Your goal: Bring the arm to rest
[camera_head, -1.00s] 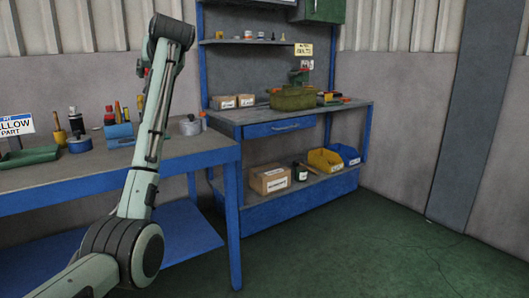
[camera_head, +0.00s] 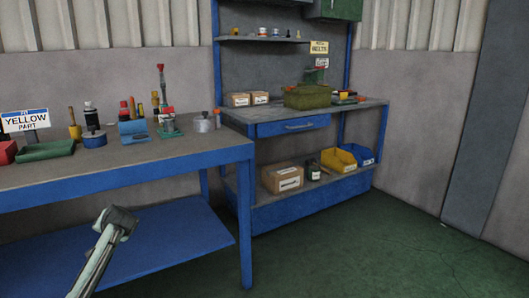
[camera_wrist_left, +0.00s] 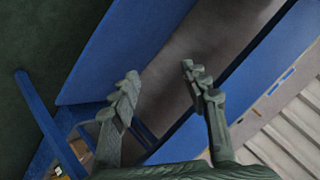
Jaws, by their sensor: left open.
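My left arm (camera_head: 103,250) shows low at the bottom left of the head view, in front of the near workbench and below its top. Beyond the fingers are blue bench parts and grey wall, tilted in the picture. My right arm and gripper are in neither view.
The near workbench (camera_head: 190,162) holds a green tray (camera_head: 45,151), a blue tool holder (camera_head: 132,128), a yellow-part sign (camera_head: 25,121) and several tools. A second bench (camera_head: 350,108) bears an olive bin (camera_head: 307,97). The green floor (camera_head: 380,240) at right is clear.

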